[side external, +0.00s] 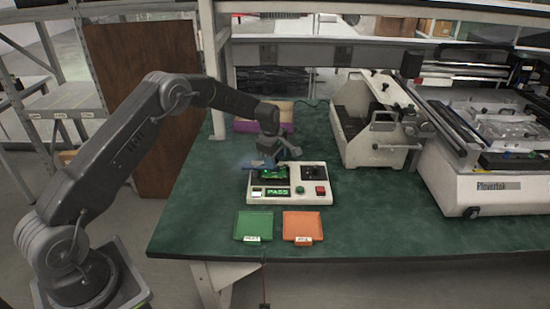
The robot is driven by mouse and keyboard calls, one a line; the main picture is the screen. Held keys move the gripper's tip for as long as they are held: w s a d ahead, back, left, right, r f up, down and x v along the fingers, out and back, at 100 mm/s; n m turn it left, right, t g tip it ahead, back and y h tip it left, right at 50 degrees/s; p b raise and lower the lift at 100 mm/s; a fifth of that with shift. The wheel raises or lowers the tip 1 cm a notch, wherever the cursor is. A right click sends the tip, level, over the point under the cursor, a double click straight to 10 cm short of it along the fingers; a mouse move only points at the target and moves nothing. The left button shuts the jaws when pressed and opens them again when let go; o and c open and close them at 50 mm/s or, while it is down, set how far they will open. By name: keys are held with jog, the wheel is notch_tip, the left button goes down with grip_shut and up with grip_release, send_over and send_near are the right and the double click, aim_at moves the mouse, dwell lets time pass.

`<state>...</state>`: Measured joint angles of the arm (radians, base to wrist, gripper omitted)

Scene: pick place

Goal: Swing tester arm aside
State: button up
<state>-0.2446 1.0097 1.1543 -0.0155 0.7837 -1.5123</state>
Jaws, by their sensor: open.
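The tester (308,192) is a white box on the green table, with a lit green PASS display (278,192), a green button and a red button on its front. A green circuit board (273,172) lies on its left side, partly hidden by my gripper. My gripper (273,158) is open just above the board, at the back left of the tester. I cannot tell whether it touches anything. A dark part (314,173) sits on the tester's right side. I cannot make out clearly which piece is the tester arm.
A green tray (254,226) and an orange tray (303,227) lie in front of the tester near the table's front edge. A purple and tan bin (262,125) stands behind. White machines (372,135) fill the right. The table (195,215) is clear at left.

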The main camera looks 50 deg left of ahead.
jog(key=shift+f, duration=0.1)
jog(key=shift+c, duration=0.4)
grip_shut()
